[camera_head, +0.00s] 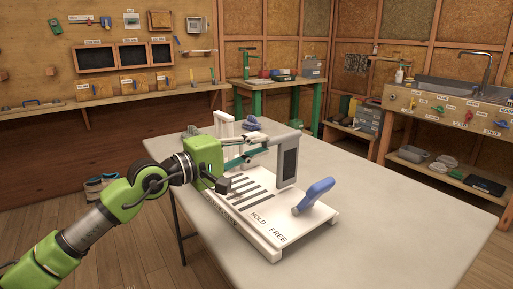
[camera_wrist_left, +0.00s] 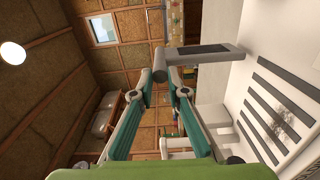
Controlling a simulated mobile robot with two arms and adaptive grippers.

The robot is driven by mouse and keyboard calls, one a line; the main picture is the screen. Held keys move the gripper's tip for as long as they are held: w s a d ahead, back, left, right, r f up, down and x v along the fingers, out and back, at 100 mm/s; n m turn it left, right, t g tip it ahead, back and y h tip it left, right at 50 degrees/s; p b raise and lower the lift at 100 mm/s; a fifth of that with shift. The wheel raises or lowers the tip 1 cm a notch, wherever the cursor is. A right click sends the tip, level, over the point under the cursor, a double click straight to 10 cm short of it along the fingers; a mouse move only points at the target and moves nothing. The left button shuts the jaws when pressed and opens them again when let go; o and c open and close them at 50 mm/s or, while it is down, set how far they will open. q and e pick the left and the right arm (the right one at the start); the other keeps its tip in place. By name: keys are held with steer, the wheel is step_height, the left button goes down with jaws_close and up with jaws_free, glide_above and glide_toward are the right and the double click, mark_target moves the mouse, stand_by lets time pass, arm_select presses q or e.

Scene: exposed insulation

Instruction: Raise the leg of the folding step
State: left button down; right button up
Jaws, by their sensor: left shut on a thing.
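The folding step's white base (camera_head: 285,247) lies on the pale table, with a row of dark slots and the words HOLD and FREE. A pale leg with a dark panel (camera_head: 288,161) stands up from it; it also shows in the left wrist view (camera_wrist_left: 212,51). A blue lever (camera_head: 315,194) tilts up at the base's front right. My left gripper (camera_head: 262,142) reaches in over the base from the left. Its teal fingers close on a grey bar (camera_wrist_left: 174,56) joined to the leg; the fingertips hide part of it. My right gripper is not in view.
The table (camera_head: 400,220) is clear to the right and in front. White posts (camera_head: 223,124) and a blue part (camera_head: 254,123) stand behind the gripper. A green workbench (camera_head: 275,83) and a sink counter (camera_head: 450,100) stand farther back.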

arm_select(q)
steer(key=shift+s+d, duration=0.1)
steer(key=shift+d, duration=0.05)
steer(key=c, duration=2.2)
jaws_free()
steer(key=shift+c, duration=0.2)
steer(key=v, duration=1.2)
